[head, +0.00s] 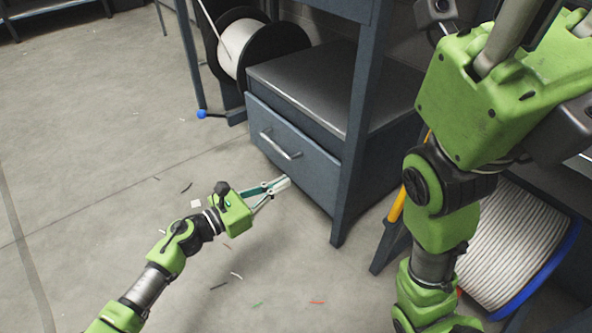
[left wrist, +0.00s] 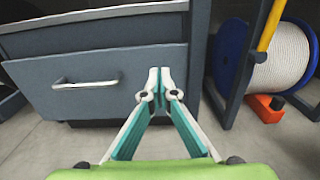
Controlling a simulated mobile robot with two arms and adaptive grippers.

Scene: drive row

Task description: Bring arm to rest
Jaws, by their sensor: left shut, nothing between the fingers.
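My left gripper (head: 284,184) is in the lower middle of the head view, on a green arm from the lower left. Its teal and white fingers are shut with nothing between them. In the left wrist view the fingertips (left wrist: 160,78) meet in front of the grey-blue drawer front (left wrist: 105,100), right of its handle (left wrist: 86,82). I cannot tell the gap between fingers and drawer. The drawer looks closed, and its handle (head: 281,144) is clear of the gripper. My other green arm rises large at the right of the head view; its gripper is not seen.
A steel shelf (head: 310,80) sits above the drawer, with dark posts beside it. A white cable reel (head: 240,45) stands behind left. A blue-rimmed rope spool (head: 515,240) and a yellow bar (head: 398,205) are at right. Open concrete floor (head: 90,130) with scraps lies left.

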